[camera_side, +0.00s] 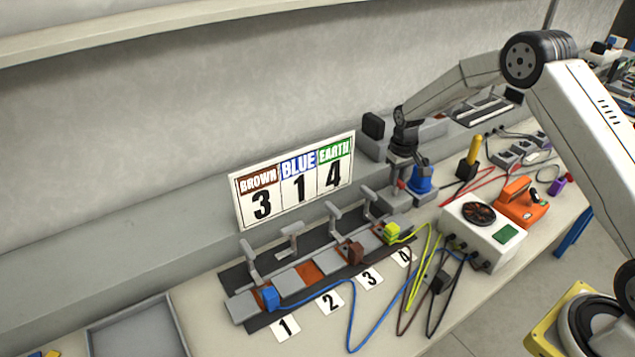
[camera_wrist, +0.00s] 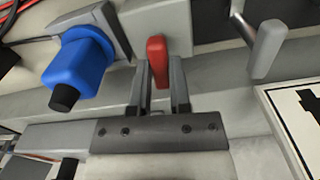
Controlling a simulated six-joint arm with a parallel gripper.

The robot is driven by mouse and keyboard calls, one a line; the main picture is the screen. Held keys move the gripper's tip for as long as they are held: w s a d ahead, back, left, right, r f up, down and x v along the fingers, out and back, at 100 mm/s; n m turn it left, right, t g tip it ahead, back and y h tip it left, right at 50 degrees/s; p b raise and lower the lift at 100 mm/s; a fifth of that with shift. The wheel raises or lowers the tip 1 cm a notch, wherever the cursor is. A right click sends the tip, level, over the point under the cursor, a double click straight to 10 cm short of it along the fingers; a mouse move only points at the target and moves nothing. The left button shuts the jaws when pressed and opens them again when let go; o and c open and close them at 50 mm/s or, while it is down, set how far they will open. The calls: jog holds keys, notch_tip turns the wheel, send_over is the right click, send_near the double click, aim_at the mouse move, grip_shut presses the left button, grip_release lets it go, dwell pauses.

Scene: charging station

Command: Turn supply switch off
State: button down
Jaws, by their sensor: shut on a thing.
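The red supply switch (camera_wrist: 156,61) is a small lever on a grey box (camera_wrist: 192,22), seen at the upper middle of the wrist view. My gripper (camera_wrist: 160,72) has a dark finger on each side of it and is shut on it. In the side view the red switch (camera_side: 401,184) is a small patch under my gripper (camera_side: 400,172), on the grey box beside the board. Which position the switch is in is hard to tell.
A blue connector (camera_wrist: 82,62) sits close on the left in the wrist view, and a grey lever handle (camera_wrist: 267,48) on the right. The number sign (camera_side: 292,180) stands behind the terminals. A white fan box (camera_side: 484,234) is to the right.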

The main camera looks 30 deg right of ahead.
jog(key=shift+r+n, duration=0.1)
jog(key=shift+n, duration=0.5)
jog(key=shift+w, duration=0.1)
jog(key=c, duration=0.6)
grip_release()
jog(key=shift+o, duration=0.2)
jog(key=shift+r, duration=3.85)
